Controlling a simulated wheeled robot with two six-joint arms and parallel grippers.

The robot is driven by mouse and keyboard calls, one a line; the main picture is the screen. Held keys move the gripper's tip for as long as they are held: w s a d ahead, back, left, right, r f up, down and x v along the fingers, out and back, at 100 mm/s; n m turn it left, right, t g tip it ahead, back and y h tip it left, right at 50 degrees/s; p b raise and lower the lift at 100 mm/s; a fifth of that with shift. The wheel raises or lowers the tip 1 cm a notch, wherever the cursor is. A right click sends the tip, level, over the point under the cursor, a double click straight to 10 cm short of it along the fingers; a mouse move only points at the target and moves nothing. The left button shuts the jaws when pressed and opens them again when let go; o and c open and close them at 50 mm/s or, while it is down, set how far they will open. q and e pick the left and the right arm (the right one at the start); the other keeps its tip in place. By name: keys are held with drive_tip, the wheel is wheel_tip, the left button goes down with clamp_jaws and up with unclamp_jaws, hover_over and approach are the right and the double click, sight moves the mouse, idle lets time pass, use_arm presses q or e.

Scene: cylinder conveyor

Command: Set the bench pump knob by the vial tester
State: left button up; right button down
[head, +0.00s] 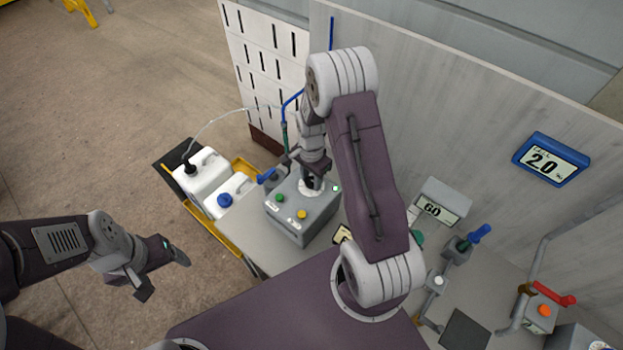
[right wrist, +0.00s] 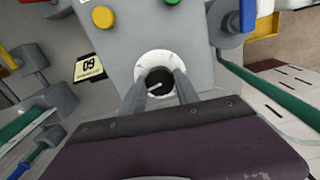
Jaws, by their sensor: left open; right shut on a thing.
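The bench pump is a grey box (head: 290,228) on the bench, with a green and a yellow button on top. Its knob (right wrist: 158,83) is black with a white pointer mark and sits in a round white dial (right wrist: 143,68). My right gripper (head: 312,184) comes down from above and is shut on the knob, a finger on each side. The fingers and palm hide part of the dial. The vial tester may be the grey unit with a display (head: 437,208) that appears to read 60. My left gripper (head: 162,270) is open and empty over the floor, at lower left.
White jugs (head: 202,170) stand in a yellow tray left of the pump. A small dark-edged card (right wrist: 90,68) lies beside the pump. Blue- and red-handled fittings (head: 545,295) crowd the bench's right.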

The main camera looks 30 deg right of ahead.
sight(311, 181)
drive_tip(key=shift+m, duration=0.3)
drive_tip(key=c, duration=0.9)
unclamp_jaws()
drive_tip(key=shift+r, duration=0.3)
wheel_tip(311, 181, up, 9)
drive_tip(key=shift+f+b, duration=0.2)
drive_tip(key=shift+b, duration=0.9)
drive_tip(key=shift+f, duration=0.1)
